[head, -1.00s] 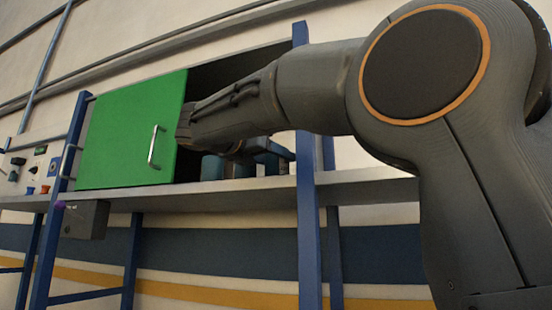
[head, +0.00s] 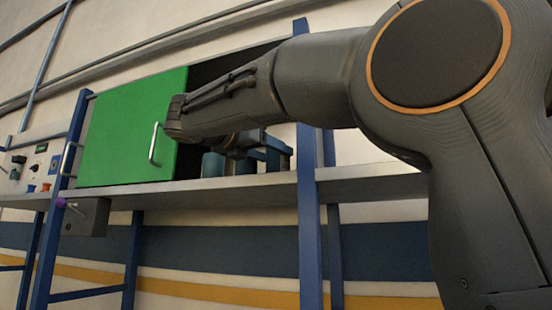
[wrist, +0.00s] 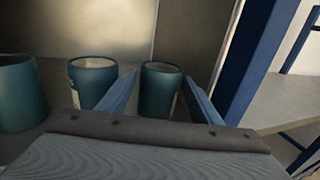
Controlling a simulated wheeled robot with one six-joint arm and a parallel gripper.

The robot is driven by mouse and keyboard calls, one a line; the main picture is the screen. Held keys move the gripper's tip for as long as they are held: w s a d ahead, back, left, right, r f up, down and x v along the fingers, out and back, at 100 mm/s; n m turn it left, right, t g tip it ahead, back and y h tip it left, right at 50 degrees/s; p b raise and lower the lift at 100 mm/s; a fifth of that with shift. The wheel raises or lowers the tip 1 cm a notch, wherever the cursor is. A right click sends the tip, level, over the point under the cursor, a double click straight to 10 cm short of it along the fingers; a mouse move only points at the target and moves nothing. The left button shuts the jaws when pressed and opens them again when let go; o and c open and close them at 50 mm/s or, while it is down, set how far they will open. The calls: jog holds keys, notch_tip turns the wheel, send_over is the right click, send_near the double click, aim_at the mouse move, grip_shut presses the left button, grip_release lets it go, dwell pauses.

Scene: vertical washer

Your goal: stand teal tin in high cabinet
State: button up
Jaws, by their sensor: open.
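Several teal tins stand upright on the floor of the high cabinet (head: 240,182). In the wrist view, one tin (wrist: 160,88) is between the fingertips of my gripper (wrist: 160,79), another (wrist: 92,82) stands just left of the left finger, and a third (wrist: 18,95) is at the left edge. My gripper is open, its fingers around the right tin; I cannot tell whether they touch it. In the head view, one tin (head: 213,165) shows below my wrist, and my arm hides much of the cabinet's inside.
The green cabinet door (head: 120,130) with its metal handle (head: 154,143) covers the left part, close to my wrist. A blue post (head: 309,200) stands right of the opening; a blue post (wrist: 252,60) is also close to the right finger. A grey box (head: 87,217) hangs below the shelf.

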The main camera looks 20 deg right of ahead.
jog(key=b+v, duration=0.1)
jog(key=v, duration=0.8)
jog(key=shift+s+a+b, duration=0.2)
jog(key=shift+a+b, duration=0.05)
jog(key=shift+b, duration=0.1)
